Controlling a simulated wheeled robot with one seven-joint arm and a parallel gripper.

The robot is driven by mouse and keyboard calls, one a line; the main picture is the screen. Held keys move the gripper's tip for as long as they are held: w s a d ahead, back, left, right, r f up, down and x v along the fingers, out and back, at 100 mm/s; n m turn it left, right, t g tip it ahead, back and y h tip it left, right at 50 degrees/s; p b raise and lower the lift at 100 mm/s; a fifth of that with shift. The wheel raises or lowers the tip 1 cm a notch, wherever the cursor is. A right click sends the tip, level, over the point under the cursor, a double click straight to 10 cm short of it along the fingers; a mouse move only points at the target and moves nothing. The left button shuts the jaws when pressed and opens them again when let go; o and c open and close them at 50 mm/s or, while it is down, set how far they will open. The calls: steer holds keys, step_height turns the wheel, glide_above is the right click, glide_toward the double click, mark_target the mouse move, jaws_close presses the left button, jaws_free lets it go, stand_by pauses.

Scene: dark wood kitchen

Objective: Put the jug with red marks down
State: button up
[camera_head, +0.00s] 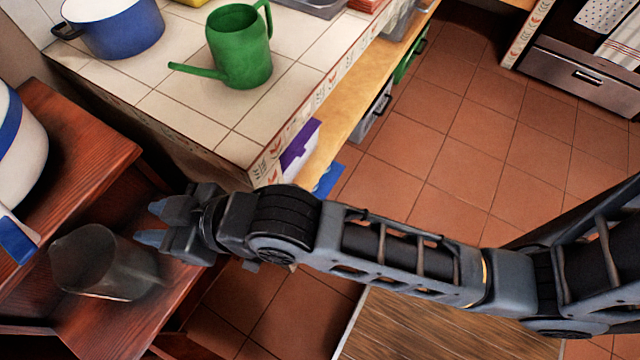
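A dark grey, translucent-looking jug (102,264) stands on the lower dark wood step at the left, with its spout to the left. I can make out no red marks on it from here. My gripper (151,222) is at the jug's upper right, with its two blue-grey fingers parted and nothing visible between them. The lower fingertip is close to the jug's rim; I cannot tell whether they touch. The jug's handle side is blurred.
A tiled counter (180,120) with a green watering can (238,50) and a blue pot (115,25) is beyond my gripper. A white and blue vessel (18,140) stands on the upper wood step (75,135). Tiled floor (470,130) lies open at right.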

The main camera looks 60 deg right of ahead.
steer(key=s+d+f+m+t+h, duration=0.1)
steer(key=s+d, duration=0.4)
steer(key=s, duration=0.2)
steer(key=s+d+f+m+h, duration=0.1)
steer(key=s+d, duration=0.4)
steer(key=s, duration=0.3)
steer(key=s+d+r+h, duration=0.1)
steer(key=s+r, duration=0.1)
steer(key=s, duration=0.2)
steer(key=s+d+r+m+h, duration=0.1)
steer(key=s+d+r, duration=0.1)
steer(key=s, duration=0.3)
steer(key=s+d+r+t, duration=0.1)
steer(key=s+d+r, duration=0.1)
steer(key=s, duration=0.3)
steer(key=shift+s+r+h, duration=0.15)
steer(key=shift+r+h, duration=0.25)
steer(key=shift+r, duration=0.35)
